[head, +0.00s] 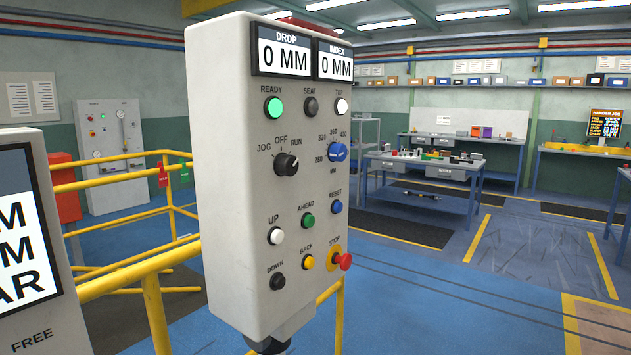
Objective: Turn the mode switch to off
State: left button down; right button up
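The mode switch (286,163) is a black rotary knob on the grey control box (225,200), with the labels JOG, OFF and RUN around its top. Its pointer appears to lean to the upper right, toward RUN, but the mark is small. The READY lamp (273,107) glows green, the SEAT lamp (310,106) is dark and the TOP lamp (341,106) is white. Both displays, DROP (284,55) and INDEX (335,60), read 0 MM. Neither of my grippers is in view.
Beside the switch is a blue rotary knob (337,152). Below are UP (276,236), DOWN, AHEAD, BACK and RESET buttons and a red STOP button (342,261). Yellow railings (150,266) stand behind the box. A partly seen panel (40,310) is at left. Workbenches stand farther back.

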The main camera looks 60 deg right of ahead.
aim_at(287, 164)
jog(key=l+z, duration=0.15)
jog(key=z, duration=1.55)
